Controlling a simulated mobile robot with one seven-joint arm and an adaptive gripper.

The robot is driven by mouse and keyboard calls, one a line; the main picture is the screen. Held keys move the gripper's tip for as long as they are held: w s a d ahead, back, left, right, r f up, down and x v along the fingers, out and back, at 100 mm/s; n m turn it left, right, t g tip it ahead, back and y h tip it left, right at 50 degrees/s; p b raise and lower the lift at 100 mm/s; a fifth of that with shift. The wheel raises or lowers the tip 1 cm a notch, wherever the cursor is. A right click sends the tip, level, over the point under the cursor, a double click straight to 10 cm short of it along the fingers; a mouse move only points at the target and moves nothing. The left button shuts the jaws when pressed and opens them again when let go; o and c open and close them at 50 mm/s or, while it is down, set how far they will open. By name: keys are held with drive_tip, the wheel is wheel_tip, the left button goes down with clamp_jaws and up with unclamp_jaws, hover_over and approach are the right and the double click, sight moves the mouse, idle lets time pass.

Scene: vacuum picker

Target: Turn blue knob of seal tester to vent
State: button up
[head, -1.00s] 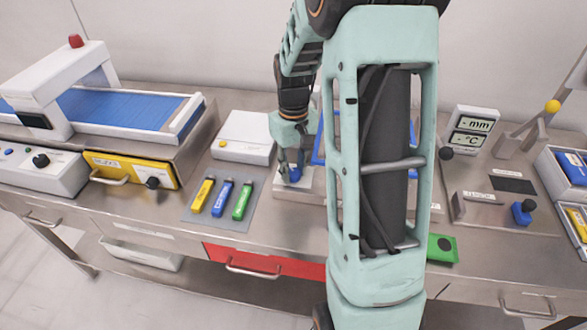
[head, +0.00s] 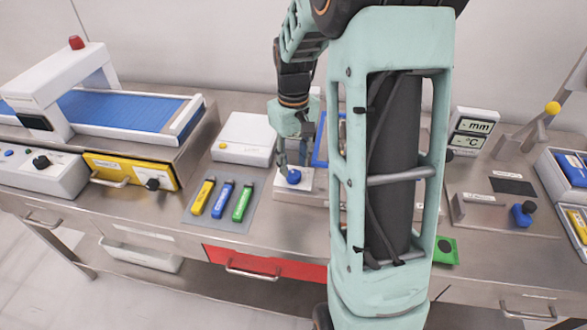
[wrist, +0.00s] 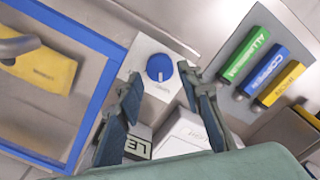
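The seal tester's blue knob (head: 294,177) sits on a small white plate (head: 279,182) at the middle of the bench. In the wrist view the round knob (wrist: 159,68) shows a white mark near its lower edge; lettering on the plate is too small to read. My gripper (head: 293,158) is just above and behind the knob in the head view. In the wrist view my gripper (wrist: 158,78) has its two fingers spread, with the knob showing between the tips and gaps on both sides. It is open and holds nothing.
A blue frame (wrist: 103,78) stands beside the knob plate. A grey mat (head: 226,222) with yellow, blue and green bars lies to the left, in front of a white box (head: 243,138). My arm hides the bench right of the knob.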

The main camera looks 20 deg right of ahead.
sight(294, 173)
wheel_tip(294, 173, up, 9)
drive_tip(key=shift+f, duration=0.15)
idle(0.4)
